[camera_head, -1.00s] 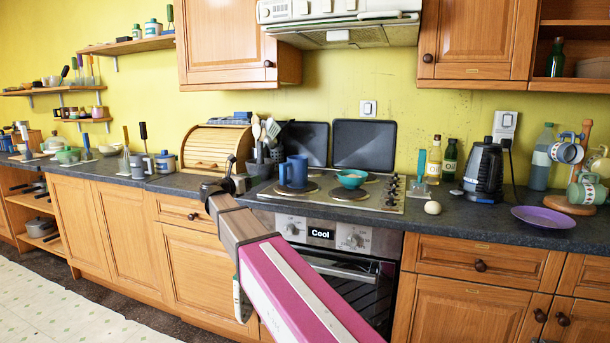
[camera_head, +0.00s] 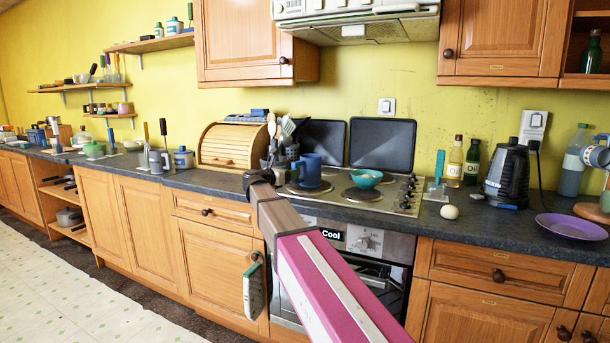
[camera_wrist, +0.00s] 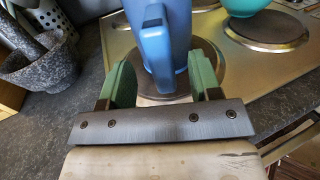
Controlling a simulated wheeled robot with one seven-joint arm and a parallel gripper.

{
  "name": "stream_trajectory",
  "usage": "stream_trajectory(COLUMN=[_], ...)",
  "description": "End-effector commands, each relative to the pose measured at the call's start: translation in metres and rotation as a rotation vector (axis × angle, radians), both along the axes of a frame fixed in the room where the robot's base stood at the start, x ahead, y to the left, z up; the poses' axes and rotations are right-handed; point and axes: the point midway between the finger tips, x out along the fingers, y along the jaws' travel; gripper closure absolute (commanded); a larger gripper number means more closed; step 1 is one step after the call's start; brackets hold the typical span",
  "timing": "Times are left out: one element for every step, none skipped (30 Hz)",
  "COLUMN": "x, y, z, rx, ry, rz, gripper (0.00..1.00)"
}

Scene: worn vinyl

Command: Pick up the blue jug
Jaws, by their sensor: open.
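The blue jug (camera_head: 311,170) stands upright on the hob, on a left-hand burner. In the wrist view the jug (camera_wrist: 182,40) fills the top middle, with its handle towards me. My gripper (camera_wrist: 163,86) is open, with its green fingers apart on either side of the lower handle. The handle lies between the fingers or just beyond them; I cannot tell whether they touch it. In the head view my gripper (camera_head: 260,178) is small and dark at the counter's front edge, left of the jug.
A teal bowl (camera_head: 367,179) sits on the hob right of the jug. A grey stone mortar (camera_wrist: 38,68) stands left of my gripper. Dark square panels (camera_head: 382,145) lean behind the hob. A kettle (camera_head: 507,174) and a purple plate (camera_head: 571,226) are farther right.

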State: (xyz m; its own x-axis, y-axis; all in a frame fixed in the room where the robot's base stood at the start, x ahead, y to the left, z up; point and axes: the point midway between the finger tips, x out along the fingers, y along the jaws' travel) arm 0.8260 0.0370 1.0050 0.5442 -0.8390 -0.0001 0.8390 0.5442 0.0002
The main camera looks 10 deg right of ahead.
Motion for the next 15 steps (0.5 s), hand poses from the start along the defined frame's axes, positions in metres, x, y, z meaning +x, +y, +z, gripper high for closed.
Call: stream_trajectory(x=[0.004, 0.007, 0.010, 0.012, 0.015, 0.018, 0.020, 0.021, 0.022, 0.023, 0.023, 0.023, 0.023, 0.022, 0.022], y=[-0.007, -0.010, -0.015, -0.019, -0.022, -0.027, -0.030, -0.033, -0.035, -0.036, -0.036, -0.036, -0.036, -0.036, -0.036], z=[0.000, 0.000, 0.000, 0.000, 0.000, 0.000, 0.000, 0.000, 0.000, 0.000, 0.000, 0.000, 0.000, 0.000, 0.000], rx=[0.000, 0.000, 0.000, 0.000, 0.000, 0.000, 0.000, 0.000, 0.000, 0.000, 0.000, 0.000, 0.000, 0.000, 0.000], ry=[0.000, 0.000, 0.000, 0.000, 0.000, 0.000, 0.000, 0.000, 0.000, 0.000, 0.000, 0.000, 0.000, 0.000, 0.000], rz=[-0.002, -0.003, -0.003, -0.003, -0.002, -0.002, -0.002, -0.002, -0.002, -0.001, -0.001, -0.001, -0.001, -0.001, -0.001], gripper=[0.43, 0.43, 0.43, 0.43, 0.43, 0.43, 0.43, 0.43, 0.43, 0.43, 0.43, 0.43, 0.43, 0.43, 0.43])
